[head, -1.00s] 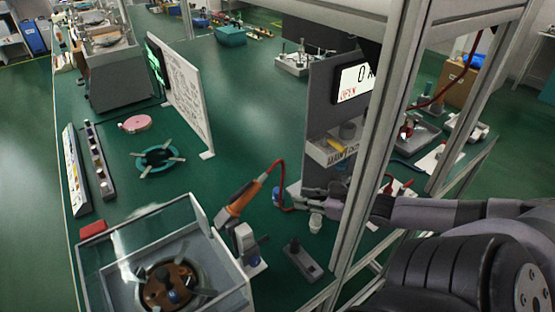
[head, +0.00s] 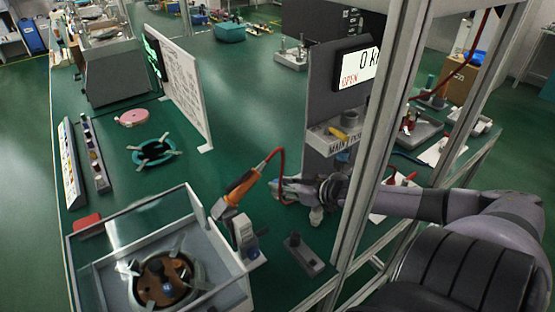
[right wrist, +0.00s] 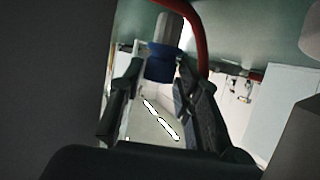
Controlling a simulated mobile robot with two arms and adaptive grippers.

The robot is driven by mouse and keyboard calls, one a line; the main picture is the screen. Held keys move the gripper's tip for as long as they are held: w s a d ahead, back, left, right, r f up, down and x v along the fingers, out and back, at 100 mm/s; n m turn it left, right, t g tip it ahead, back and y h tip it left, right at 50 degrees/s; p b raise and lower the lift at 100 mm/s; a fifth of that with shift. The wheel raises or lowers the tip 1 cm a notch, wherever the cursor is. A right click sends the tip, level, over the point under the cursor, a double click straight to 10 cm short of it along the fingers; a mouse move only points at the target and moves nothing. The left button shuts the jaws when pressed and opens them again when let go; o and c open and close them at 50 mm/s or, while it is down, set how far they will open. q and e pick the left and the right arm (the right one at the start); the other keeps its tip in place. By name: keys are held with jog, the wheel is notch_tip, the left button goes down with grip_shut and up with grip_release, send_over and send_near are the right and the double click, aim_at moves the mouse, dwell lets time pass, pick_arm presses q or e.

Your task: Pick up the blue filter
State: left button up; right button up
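The blue filter shows in the right wrist view as a blue collar (right wrist: 165,62) with a grey stem above it and a pale body below. A red hose curves close beside it. My right gripper (right wrist: 160,85) has its two dark fingers spread, one on each side of the filter. A clear grip on it does not show. In the head view my right gripper (head: 283,191) reaches in from the right beside the hose's end and mostly hides the filter. My left gripper is out of view.
An upright frame post (head: 378,150) stands in front of my right arm. An orange-handled tool (head: 238,188) is left of the gripper. A grey block with a knob (head: 303,256) lies nearer, and a clear-walled box (head: 215,290) is at front left. A shelf panel (head: 318,120) rises behind.

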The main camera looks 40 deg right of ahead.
grip_shut()
dwell(0.4)
jog(key=shift+r, duration=0.1)
